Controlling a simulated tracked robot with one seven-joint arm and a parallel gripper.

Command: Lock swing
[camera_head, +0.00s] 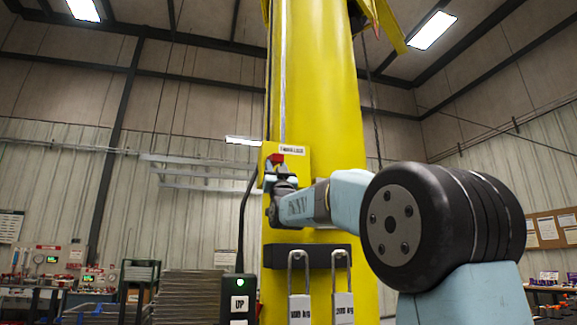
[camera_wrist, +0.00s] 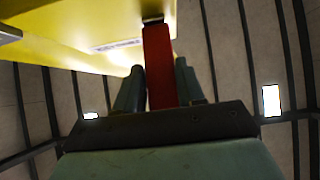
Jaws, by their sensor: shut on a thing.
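A red lever (camera_head: 277,158) sits on a yellow plate (camera_head: 299,171) fixed to the tall yellow column (camera_head: 318,90). A small white label (camera_head: 292,150) is on the plate, its print too small to read surely. My gripper (camera_head: 271,178) is at the lever, at the plate's left side. In the wrist view the red lever (camera_wrist: 159,62) stands between my two fingers (camera_wrist: 159,88), which are shut on it. The lever's far end meets the yellow plate at a dark slot (camera_wrist: 152,19). Its lower end is hidden behind my gripper body.
A black pendant (camera_head: 238,300) marked UP hangs from a cable at left. Stacked sheets (camera_head: 187,297) and benches stand behind.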

